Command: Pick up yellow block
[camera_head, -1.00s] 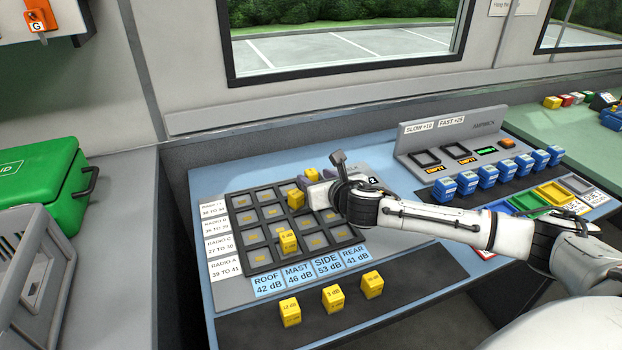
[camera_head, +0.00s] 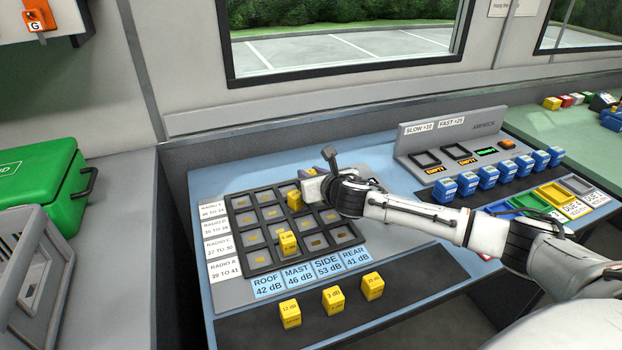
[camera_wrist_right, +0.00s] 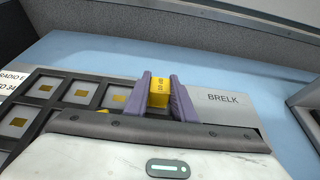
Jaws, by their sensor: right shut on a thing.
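My right gripper (camera_wrist_right: 160,95) is shut on a yellow block (camera_wrist_right: 159,90) in the right wrist view, with a purple finger on each side of it. The block has dark print on its face. In the head view my right gripper (camera_head: 306,185) is over the upper right part of the dark grid panel (camera_head: 249,273), and the held block is mostly hidden there. Another yellow block (camera_head: 294,200) stands in the grid just left of the gripper, and one (camera_head: 288,243) stands lower in the grid. My left gripper is not in view.
Three yellow blocks stand on the black strip in front, one of them at its left (camera_head: 290,312). Several blue blocks (camera_head: 468,183) line the right side by coloured bins (camera_head: 556,193). A green case (camera_head: 40,185) and grey crate (camera_head: 35,270) are at left.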

